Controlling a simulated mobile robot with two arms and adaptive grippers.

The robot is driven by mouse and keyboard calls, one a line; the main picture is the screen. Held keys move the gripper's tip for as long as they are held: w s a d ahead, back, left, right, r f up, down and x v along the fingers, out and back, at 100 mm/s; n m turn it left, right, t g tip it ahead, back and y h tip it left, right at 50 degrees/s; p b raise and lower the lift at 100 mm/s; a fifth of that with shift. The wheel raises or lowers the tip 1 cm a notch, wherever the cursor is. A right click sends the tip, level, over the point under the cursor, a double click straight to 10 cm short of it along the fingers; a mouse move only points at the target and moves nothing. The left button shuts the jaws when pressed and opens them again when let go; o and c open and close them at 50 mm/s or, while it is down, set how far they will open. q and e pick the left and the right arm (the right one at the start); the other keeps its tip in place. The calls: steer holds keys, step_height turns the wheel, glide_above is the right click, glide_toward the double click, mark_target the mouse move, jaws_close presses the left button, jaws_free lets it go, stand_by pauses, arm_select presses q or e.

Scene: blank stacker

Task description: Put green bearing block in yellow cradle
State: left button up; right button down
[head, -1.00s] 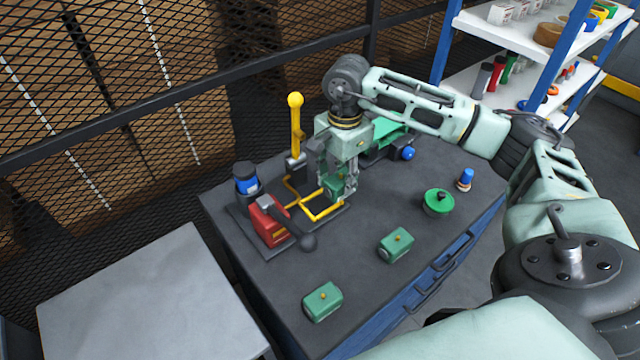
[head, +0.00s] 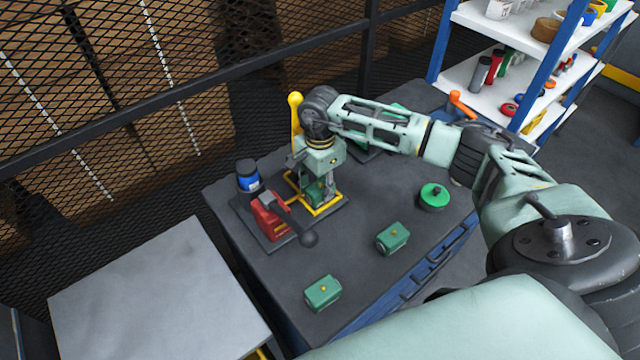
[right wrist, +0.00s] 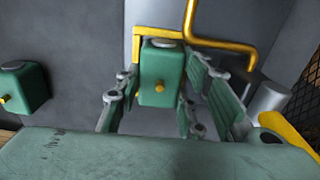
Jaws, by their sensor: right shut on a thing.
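My right gripper (head: 319,192) is over the yellow cradle (head: 326,211) on the workbench. It is shut on a green bearing block (right wrist: 162,78), whose yellow knob faces the wrist camera. In the right wrist view the yellow cradle (right wrist: 226,44) runs along the top and left of this block; whether the block rests on its base cannot be told. In the head view the gripper mostly hides the held block. Two more green blocks lie on the bench, one at the middle right (head: 392,238) and one at the front (head: 323,292). My left gripper is not in view.
A red clamp unit (head: 268,217) with a black-knobbed lever stands left of the cradle, with a blue-and-black canister (head: 247,177) behind it. A yellow-handled lever (head: 296,118) rises behind the cradle. A round green part (head: 433,196) sits on the right. The bench's middle is clear.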

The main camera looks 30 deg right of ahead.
mark_target(320, 184)
steer(key=shift+f, duration=0.1)
steer(key=c, duration=1.6)
jaws_free()
steer(key=o, duration=0.4)
steer(key=shift+r, duration=0.25)
step_height(320, 184, up, 12)
steer(key=b, duration=0.4)
steer(key=shift+f, duration=0.1)
